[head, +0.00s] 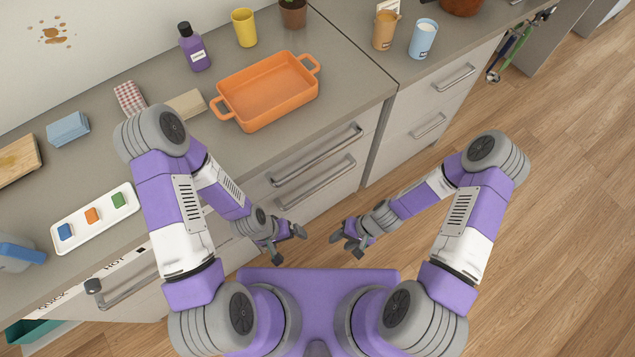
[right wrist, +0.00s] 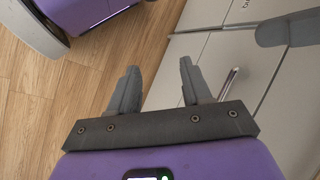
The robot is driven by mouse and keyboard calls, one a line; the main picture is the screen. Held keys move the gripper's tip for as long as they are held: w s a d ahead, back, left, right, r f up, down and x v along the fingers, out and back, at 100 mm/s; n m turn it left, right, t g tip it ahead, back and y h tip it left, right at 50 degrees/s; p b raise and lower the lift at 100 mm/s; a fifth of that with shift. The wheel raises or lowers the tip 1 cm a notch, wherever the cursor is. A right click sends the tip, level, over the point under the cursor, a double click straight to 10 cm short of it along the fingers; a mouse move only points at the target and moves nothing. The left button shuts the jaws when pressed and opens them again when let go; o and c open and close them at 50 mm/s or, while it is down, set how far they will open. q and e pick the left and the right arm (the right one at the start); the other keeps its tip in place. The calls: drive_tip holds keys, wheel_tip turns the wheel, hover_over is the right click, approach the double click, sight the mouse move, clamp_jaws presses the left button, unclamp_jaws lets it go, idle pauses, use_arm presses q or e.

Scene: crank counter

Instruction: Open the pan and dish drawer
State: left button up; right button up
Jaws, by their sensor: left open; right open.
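A drawer unit below the counter has an upper drawer with a bar handle (head: 318,155) and a lower drawer with a bar handle (head: 316,184). Both look shut. I cannot read a label telling which is the pan and dish drawer. My left gripper (head: 289,245) is open and empty, in front of the unit and apart from the handles. My right gripper (head: 346,245) is open and empty, to the right of the left one and also apart from the unit. In the right wrist view its fingers (right wrist: 157,82) have nothing between them, and a metal handle (right wrist: 229,84) shows to their right.
An orange baking dish (head: 267,90) stands on the counter above the drawers. To the right, another unit has two handles (head: 454,77). A front marked HOT with a handle (head: 122,288) is at the lower left. Wood floor (head: 560,200) is free on the right.

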drive_tip(key=w+a+f+m+y+b, duration=0.1)
drive_tip(key=w+a+f+y+b, duration=0.3)
drive_tip(key=w+f, duration=0.15)
drive_tip(key=m+t+y+b, duration=0.3)
drive_tip(key=t+y+b, duration=0.15)
drive_tip(key=t, duration=0.45)
approach(325, 185)
drive_tip(key=r+x, duration=0.1)
drive_tip(key=x, duration=0.3)
drive_tip(key=shift+h, duration=0.35)
drive_tip(key=b+x, duration=0.1)
drive_tip(key=x, duration=0.1)
drive_tip(key=b+x, duration=0.1)
drive_tip(key=x, duration=0.1)
drive_tip(key=f+b+x, duration=0.1)
drive_tip(key=x, duration=0.2)
use_arm(q)
wheel_tip(325, 185, down, 13)
drive_tip(key=shift+s+f, duration=0.1)
use_arm(e)
drive_tip(key=shift+c, duration=0.2)
drive_tip(key=shift+s, duration=0.1)
clamp_jaws()
